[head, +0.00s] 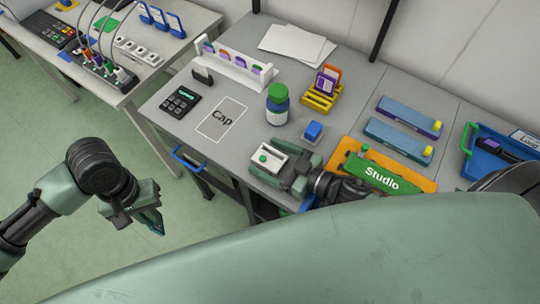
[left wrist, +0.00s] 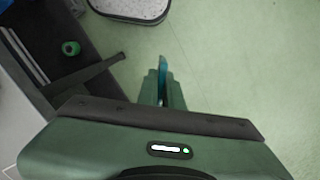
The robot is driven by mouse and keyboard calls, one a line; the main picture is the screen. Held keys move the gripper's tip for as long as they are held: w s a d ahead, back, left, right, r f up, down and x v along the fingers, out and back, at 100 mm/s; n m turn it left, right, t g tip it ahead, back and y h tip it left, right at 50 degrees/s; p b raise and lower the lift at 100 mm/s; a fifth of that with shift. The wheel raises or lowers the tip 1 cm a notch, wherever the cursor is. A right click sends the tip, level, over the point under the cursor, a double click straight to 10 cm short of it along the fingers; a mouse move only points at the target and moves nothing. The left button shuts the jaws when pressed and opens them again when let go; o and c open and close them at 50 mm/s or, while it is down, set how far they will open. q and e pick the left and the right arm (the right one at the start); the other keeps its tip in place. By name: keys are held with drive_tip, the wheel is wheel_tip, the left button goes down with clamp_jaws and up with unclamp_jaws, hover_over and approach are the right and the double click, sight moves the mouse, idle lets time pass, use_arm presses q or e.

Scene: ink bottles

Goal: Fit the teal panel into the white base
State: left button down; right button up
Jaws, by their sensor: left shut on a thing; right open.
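My left gripper (head: 152,222) is shut on a thin teal panel (head: 158,224), held over the floor left of the grey table. The left wrist view shows the panel (left wrist: 162,72) edge-on between the fingertips (left wrist: 165,92); most of its face is hidden. A white slotted stand (head: 235,68) with several coloured pieces is at the table's back left. I cannot tell which of these is the white base. My right gripper (head: 285,172) is open low at the front edge, beside the white block.
A green-capped bottle (head: 277,105), blue cube (head: 313,131), yellow rack (head: 322,95), calculator (head: 181,101) and "Cap" card (head: 221,118) stand on the grey table. An orange tray (head: 342,152) and blue bin (head: 480,170) are right. Green floor (head: 100,255) is open below my left gripper.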

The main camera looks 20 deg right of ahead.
drive_tip(key=c, duration=1.5)
drive_tip(key=shift+c, duration=0.2)
use_arm(q)
drive_tip(key=shift+w, duration=0.1)
drive_tip(key=w+d+r+n, duration=0.2)
drive_tip(key=w+d+r, duration=0.15)
drive_tip(key=d, duration=0.45)
drive_tip(key=w+d+r+n, duration=0.2)
drive_tip(key=w+d, duration=0.3)
drive_tip(key=d, duration=0.3)
drive_tip(key=d+r+n, duration=0.2)
drive_tip(key=d+r, duration=0.3)
drive_tip(key=d, duration=0.3)
drive_tip(key=d+r+n, duration=0.2)
drive_tip(key=d+r, duration=0.3)
drive_tip(key=d, duration=0.4)
drive_tip(key=shift+h, duration=0.4)
drive_tip(key=shift+s+a+f, duration=0.15)
drive_tip(key=shift+s+f, duration=0.05)
drive_tip(key=shift+f, duration=1.25)
drive_tip(key=shift+s+a+f, duration=0.1)
drive_tip(key=shift+s+f, duration=0.05)
drive_tip(key=shift+f, duration=1.25)
